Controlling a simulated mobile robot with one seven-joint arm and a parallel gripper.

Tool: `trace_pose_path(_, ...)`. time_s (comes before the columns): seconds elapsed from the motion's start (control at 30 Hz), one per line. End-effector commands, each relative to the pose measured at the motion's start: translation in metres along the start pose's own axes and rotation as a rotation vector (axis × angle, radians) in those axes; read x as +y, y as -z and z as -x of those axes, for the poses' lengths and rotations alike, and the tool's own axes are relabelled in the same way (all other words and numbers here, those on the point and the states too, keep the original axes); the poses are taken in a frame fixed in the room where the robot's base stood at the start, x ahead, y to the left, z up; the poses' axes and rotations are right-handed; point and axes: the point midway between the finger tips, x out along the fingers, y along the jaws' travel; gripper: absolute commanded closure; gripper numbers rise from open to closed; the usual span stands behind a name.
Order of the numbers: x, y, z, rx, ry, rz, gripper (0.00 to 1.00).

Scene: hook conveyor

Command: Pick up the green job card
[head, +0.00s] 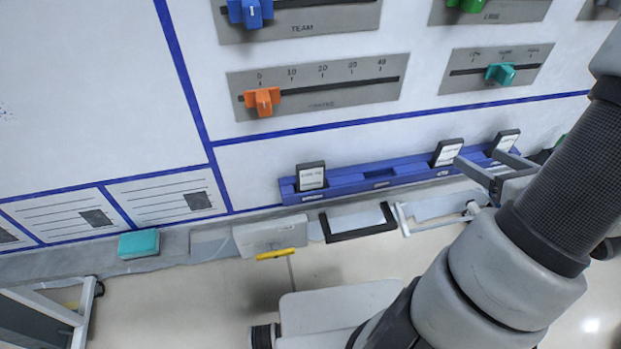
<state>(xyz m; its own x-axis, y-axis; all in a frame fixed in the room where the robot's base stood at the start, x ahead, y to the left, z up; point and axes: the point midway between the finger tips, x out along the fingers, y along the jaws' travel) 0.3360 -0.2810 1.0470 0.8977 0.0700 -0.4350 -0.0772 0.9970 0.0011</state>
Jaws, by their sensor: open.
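A blue rack (345,181) runs along the foot of the whiteboard and holds dark-framed white cards. One card (311,177) stands at its left part, another card (447,153) right of the middle, and a third card (507,141) near its right end. Their lettering is too small to read, and I cannot tell which is the green job card; none looks clearly green. My gripper (476,156) is open, its two grey fingers pointing toward the rack around the two right-hand cards. No card is seen between the fingers. My arm hides the rack's far right surroundings.
Slider panels (340,102) with coloured knobs are above the rack. A white wheeled frame (45,309) stands lower left.

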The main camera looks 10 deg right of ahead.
Motion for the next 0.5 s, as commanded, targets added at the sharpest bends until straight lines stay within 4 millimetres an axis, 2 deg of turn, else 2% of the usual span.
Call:
trace_pose_path(0.07,0.001,-0.001,-0.001,0.0,-0.006,0.005,0.28)
trace_pose_path(0.17,0.021,-0.012,-0.012,0.009,-0.086,0.077,0.28)
trace_pose_path(0.27,0.079,-0.035,-0.034,0.031,-0.307,0.288,0.28)
trace_pose_path(0.33,0.136,-0.051,-0.046,0.052,-0.528,0.522,0.28)
trace_pose_path(0.4,0.193,-0.059,-0.046,0.069,-0.764,0.804,0.28)
trace_pose_path(0.5,0.254,-0.065,-0.035,0.08,-1.066,1.241,0.28)
